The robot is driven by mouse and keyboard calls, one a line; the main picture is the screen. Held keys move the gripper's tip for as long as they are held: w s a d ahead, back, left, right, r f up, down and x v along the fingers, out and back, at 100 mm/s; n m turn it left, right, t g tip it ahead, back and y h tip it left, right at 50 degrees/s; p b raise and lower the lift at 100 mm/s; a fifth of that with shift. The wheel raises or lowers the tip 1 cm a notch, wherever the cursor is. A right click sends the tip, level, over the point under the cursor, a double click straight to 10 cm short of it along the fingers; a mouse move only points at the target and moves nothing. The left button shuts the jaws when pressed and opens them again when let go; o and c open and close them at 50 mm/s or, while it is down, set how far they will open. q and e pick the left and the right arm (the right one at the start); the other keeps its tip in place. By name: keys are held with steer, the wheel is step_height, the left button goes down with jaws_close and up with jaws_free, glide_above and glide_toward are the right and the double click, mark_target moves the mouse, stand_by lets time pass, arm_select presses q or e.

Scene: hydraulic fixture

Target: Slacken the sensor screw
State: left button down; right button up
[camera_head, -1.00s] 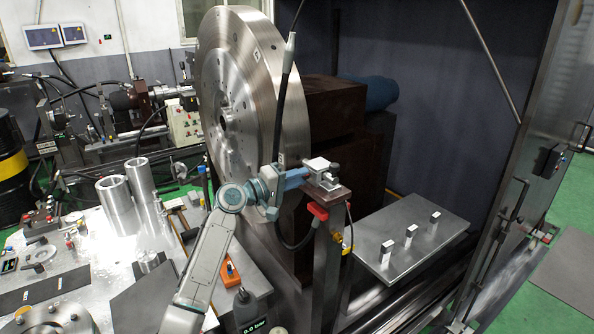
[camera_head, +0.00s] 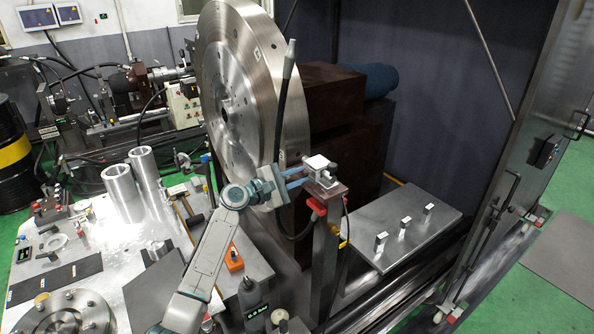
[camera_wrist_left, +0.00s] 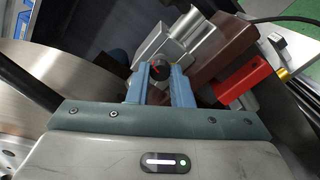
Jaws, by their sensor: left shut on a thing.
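My left gripper (camera_head: 302,177) reaches in from the lower left to the sensor fixture, beside the big steel disc. In the left wrist view its two blue fingers (camera_wrist_left: 159,78) are shut on the sensor screw (camera_wrist_left: 160,71), a small dark round head with a red mark. The screw sits at the near side of a silver clamp block (camera_wrist_left: 172,45), which also shows in the head view (camera_head: 319,163) on top of a brown bracket (camera_head: 336,190). In the head view the screw is hidden by the fingers and block. My right gripper is not in view.
The large steel disc (camera_head: 236,75) stands close behind my left gripper. A red part (camera_wrist_left: 240,80) sits beside the bracket. A grey plate (camera_head: 425,228) with three small blocks lies to the right. The workbench at left is crowded with cylinders (camera_head: 121,190) and tools.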

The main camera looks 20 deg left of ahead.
arm_select(q)
steer(key=shift+n+p, duration=0.3)
steer(key=shift+n, duration=0.2)
steer(key=c, duration=1.3)
jaws_free()
steer(key=shift+f, duration=0.1)
